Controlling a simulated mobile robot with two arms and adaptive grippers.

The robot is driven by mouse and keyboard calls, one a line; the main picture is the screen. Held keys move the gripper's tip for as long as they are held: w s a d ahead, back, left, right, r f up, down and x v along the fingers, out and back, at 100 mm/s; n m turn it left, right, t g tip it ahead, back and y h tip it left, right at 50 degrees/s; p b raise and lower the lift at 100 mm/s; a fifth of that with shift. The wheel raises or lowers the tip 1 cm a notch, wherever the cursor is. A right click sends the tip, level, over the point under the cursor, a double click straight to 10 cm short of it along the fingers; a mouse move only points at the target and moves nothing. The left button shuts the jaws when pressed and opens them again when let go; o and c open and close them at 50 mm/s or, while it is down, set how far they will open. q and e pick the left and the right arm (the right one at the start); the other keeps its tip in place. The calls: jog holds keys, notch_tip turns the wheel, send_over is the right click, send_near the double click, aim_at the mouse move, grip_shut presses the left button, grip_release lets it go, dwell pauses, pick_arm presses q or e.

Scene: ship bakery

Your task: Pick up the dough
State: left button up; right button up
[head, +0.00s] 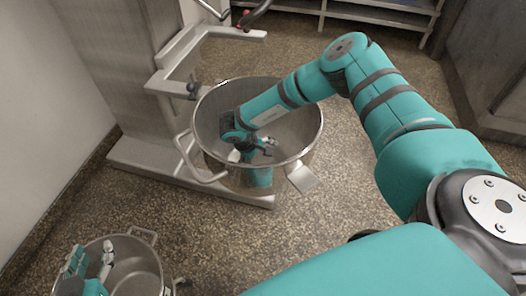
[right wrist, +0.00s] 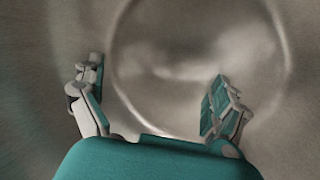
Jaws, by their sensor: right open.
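No dough can be made out in either view. My right arm reaches down into the large steel mixer bowl (head: 305,133) in the middle of the head view. My right gripper (head: 251,154) is inside this bowl, with its fingers spread and nothing between them. In the right wrist view, the open right gripper (right wrist: 153,95) faces the bare, shiny bowl bottom (right wrist: 190,45), which shows only blurred pale reflections. My left gripper (head: 91,261) is at the lower left, over a second steel bowl (head: 140,262). Its fingers look apart, with nothing seen between them.
The steel mixer stand (head: 130,155) holds the large bowl and rises behind it to the left. A metal shelf (head: 375,18) stands at the back, and a dark cabinet (head: 490,65) at the right. Speckled floor (head: 215,240) is clear between the two bowls.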

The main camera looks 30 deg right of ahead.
aim_at(260, 153)
jog(key=shift+w, duration=0.1)
jog(key=c, duration=1.9)
jog(key=shift+o, duration=0.2)
jog(key=shift+r, duration=0.15)
jog(key=shift+r, duration=0.15)
notch_tip(260, 153, up, 5)
jog(key=shift+f+p, duration=0.2)
jog(key=shift+p, duration=0.8)
notch_tip(260, 153, up, 4)
jog(key=shift+r+p, duration=0.1)
jog(key=shift+p, duration=0.45)
jog(key=shift+r, duration=0.35)
pick_arm(q)
jog(key=s+a+f+g+y, duration=0.1)
jog(key=s+a+f+g, duration=0.1)
jog(key=s+f+g, duration=0.3)
jog(key=s+a+f+g+y, duration=0.1)
jog(key=s+a+f+g, duration=0.15)
jog(key=s, duration=0.45)
pick_arm(e)
jog(key=shift+r, duration=0.2)
pick_arm(q)
notch_tip(260, 153, up, 18)
jog(key=p, duration=1.8)
jog(key=shift+f+n+g, duration=0.15)
jog(key=shift+n+g, duration=0.15)
jog(key=shift+g, duration=0.15)
pick_arm(e)
notch_tip(260, 153, up, 18)
jog(key=shift+f, duration=0.1)
